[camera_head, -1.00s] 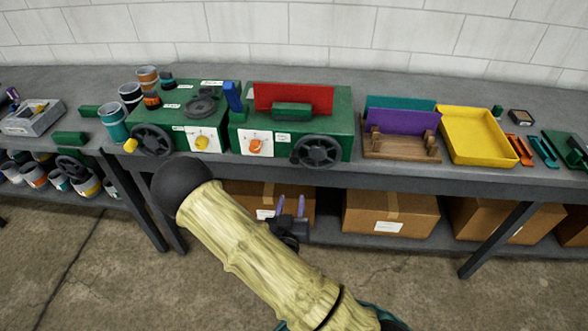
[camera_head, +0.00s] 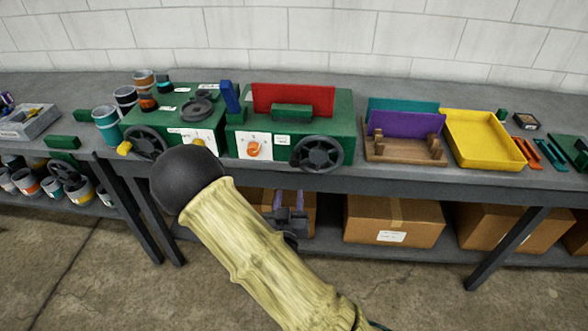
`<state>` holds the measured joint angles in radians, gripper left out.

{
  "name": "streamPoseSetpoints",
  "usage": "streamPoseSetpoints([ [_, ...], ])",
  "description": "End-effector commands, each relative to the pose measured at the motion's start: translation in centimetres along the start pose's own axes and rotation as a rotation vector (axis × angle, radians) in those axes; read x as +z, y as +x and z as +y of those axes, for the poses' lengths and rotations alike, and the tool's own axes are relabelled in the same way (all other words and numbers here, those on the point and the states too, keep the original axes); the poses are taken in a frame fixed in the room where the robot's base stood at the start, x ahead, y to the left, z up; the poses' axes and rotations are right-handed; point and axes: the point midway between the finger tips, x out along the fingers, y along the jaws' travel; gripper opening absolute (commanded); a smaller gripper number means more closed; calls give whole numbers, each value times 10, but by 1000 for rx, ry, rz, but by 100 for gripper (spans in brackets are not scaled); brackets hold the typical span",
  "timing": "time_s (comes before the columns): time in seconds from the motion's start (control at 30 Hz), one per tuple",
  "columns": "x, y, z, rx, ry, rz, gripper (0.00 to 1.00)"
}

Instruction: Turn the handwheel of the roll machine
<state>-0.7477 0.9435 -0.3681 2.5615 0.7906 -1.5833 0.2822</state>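Two green machines stand side by side on the bench. The left machine (camera_head: 170,97) has a dark handwheel (camera_head: 147,143) with a yellow handle knob at its front left. The right machine (camera_head: 340,137) has a red panel, an orange dial and another dark handwheel (camera_head: 317,154) at its front right. I cannot tell from labels which is the roll machine. My gripper (camera_head: 289,199) shows two purple fingers standing apart, empty. It appears below the bench edge in the picture, left of and lower than the right handwheel, touching neither wheel.
The bench (camera_head: 420,93) also holds a yellow tray (camera_head: 482,140), a wooden rack (camera_head: 403,155) with purple and teal sheets, and cups at the left. Cardboard boxes (camera_head: 395,222) sit on the lower shelf. The floor in front is clear.

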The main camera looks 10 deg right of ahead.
Motion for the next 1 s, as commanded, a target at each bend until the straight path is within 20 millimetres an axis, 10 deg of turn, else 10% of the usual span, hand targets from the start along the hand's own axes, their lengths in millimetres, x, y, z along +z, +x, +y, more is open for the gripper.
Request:
streamPoseSetpoints([
  [0.7, -2, 124, 1, 0, -1, 2, 40],
  [1.0, 0, 146, 0, -2, -1, 0, 40],
])
